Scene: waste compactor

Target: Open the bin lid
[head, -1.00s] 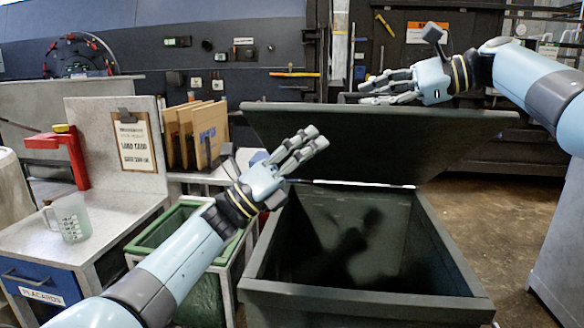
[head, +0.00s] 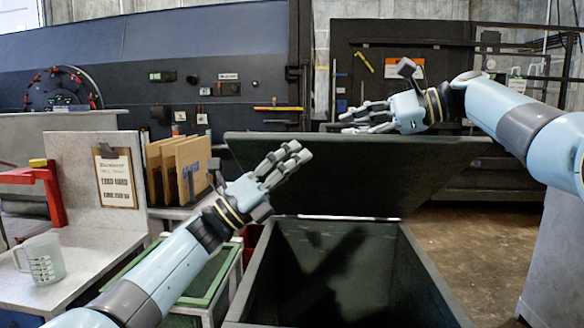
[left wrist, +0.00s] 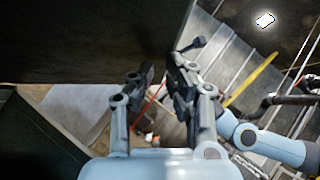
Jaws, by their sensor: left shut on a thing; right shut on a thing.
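The dark green bin (head: 430,285) stands open at the lower centre. Its lid (head: 350,175) is raised and tilted back over the rear edge. In the left wrist view the lid (left wrist: 80,40) is the dark panel at upper left. My left gripper (head: 290,160) is shut on the lid, overlapping its left part in the head view. In the left wrist view its fingers (left wrist: 158,82) are at the lid's edge, with a gap visible between them. The exact contact of both is hard to see.
A green-rimmed container (head: 205,285) stands left of the bin. Brown folders (head: 180,170) stand behind. The floor right of the bin is clear.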

